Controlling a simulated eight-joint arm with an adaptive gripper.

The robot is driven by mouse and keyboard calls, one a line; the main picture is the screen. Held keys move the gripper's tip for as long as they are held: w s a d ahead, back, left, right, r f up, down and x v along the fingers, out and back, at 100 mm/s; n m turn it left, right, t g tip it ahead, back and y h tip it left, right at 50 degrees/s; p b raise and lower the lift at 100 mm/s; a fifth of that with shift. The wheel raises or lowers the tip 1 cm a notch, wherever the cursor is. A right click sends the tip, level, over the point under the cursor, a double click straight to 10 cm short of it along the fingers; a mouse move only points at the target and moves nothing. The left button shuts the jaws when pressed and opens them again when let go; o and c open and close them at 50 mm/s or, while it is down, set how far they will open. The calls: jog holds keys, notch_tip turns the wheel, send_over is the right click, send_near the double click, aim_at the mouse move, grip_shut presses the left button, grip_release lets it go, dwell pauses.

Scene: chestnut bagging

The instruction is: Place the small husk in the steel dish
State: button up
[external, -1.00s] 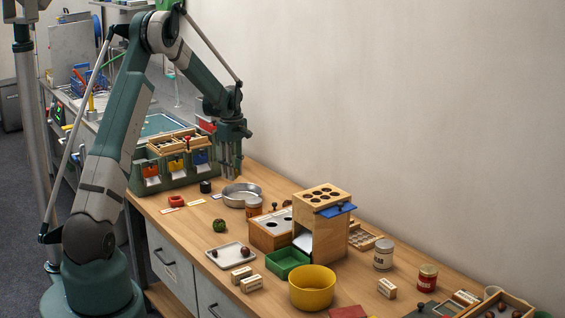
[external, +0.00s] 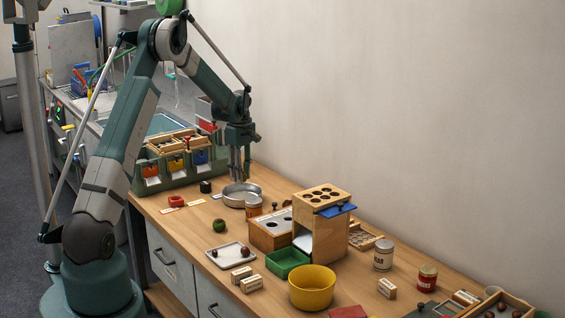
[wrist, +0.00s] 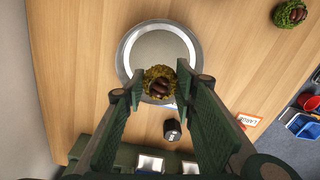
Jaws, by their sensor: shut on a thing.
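The small husk (wrist: 159,84) is mossy green-brown with brown nuts showing in its opening. My gripper (wrist: 160,79) is shut on it between both fingertips in the wrist view. The steel dish (wrist: 160,45) is round and shallow, and the husk overlaps its near rim in that view. In the external view my gripper (external: 238,178) points down at the steel dish (external: 254,191), with the fingertips at or just above it. The husk is not clearly visible there. I cannot tell whether it touches the dish.
A larger green husk (external: 219,226) lies on the open table, also in the wrist view (wrist: 290,14).

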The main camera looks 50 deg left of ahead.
jog(key=shift+f, duration=1.95)
jog(key=shift+b, duration=0.3)
jog(key=shift+f+b, duration=0.3)
jog(key=shift+f, duration=1.6)
jog(key=shift+f, duration=0.15)
jog(key=o, duration=0.8)
notch_tip(320, 180, up, 12)
jog(key=shift+r+p, duration=0.2)
jog(key=shift+p, duration=0.7)
